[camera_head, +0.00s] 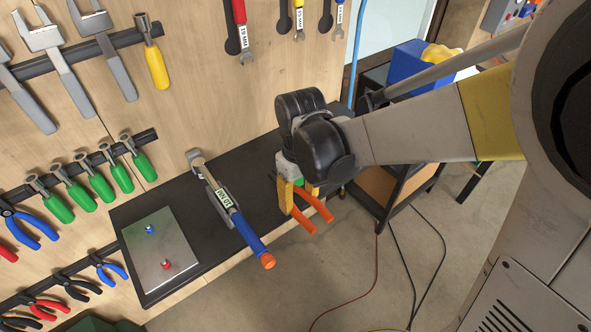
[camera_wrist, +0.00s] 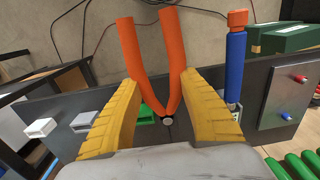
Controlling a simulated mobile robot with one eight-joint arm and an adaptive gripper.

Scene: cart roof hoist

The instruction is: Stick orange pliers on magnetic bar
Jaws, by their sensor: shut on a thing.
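My gripper (camera_head: 298,190) is shut on the orange pliers (camera_head: 312,215), in the air beside the right end of the black workbench panel. In the wrist view, the yellow fingers of my gripper (camera_wrist: 166,100) stand on either side of the pliers (camera_wrist: 128,50), near their pivot. The orange handles point away from my gripper and are spread apart; the jaws are mostly hidden. Dark magnetic bars hang on the wooden wall at left: an upper bar with clamps (camera_head: 110,44), a middle bar with green-handled tools (camera_head: 92,160), and a lower bar with pliers (camera_head: 62,279).
A blue-handled torque tool (camera_head: 248,232) rests in a holder on the black panel (camera_head: 185,195). A metal plate with two knobs (camera_head: 160,255) is left of it. Wrenches (camera_head: 240,25) hang above. A dark cart (camera_head: 400,185) stands right of my gripper, with cables on the floor.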

